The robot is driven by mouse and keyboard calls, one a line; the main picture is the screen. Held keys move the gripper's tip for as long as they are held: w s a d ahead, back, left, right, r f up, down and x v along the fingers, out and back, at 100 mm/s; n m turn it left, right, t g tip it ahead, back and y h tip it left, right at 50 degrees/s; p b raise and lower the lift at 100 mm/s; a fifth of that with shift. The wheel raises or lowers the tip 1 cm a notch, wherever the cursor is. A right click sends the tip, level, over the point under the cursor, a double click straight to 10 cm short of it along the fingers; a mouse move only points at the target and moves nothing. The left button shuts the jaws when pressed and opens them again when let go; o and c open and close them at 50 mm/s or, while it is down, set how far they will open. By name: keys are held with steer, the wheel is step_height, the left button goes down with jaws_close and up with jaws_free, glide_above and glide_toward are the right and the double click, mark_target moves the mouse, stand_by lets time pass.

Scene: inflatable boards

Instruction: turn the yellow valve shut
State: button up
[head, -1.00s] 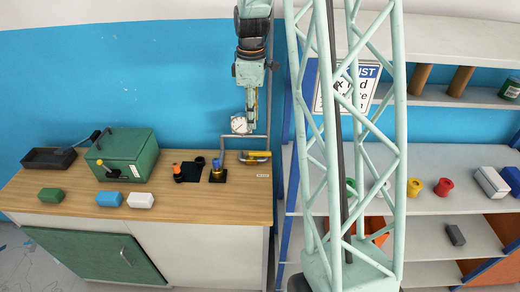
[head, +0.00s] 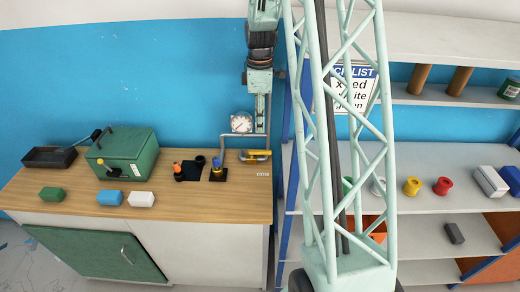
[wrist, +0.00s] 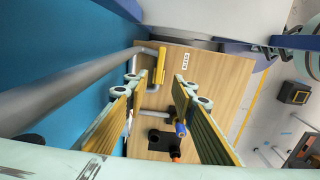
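The yellow valve handle (head: 257,154) sits low on a grey pipe at the back right of the wooden counter. In the wrist view, the yellow handle (wrist: 160,65) lies beyond my fingertips, roughly along a short stretch of pipe. My gripper (head: 261,129) hangs pointing down, just above the valve in the head view. In the wrist view, my gripper (wrist: 156,86) has its two fingers wide apart with nothing between them. The handle appears ahead of the gap, apart from both fingers.
A round gauge (head: 241,122) is on the pipework left of my gripper. A blue-topped item (head: 216,168) and an orange-topped item (head: 177,171) stand on the counter nearby. A green box (head: 123,155) is further left. Shelves (head: 420,215) stand to the right.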

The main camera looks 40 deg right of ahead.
mark_target(260, 151)
steer(key=shift+f, duration=6.85)
steer(key=shift+c, duration=0.5)
jaws_close()
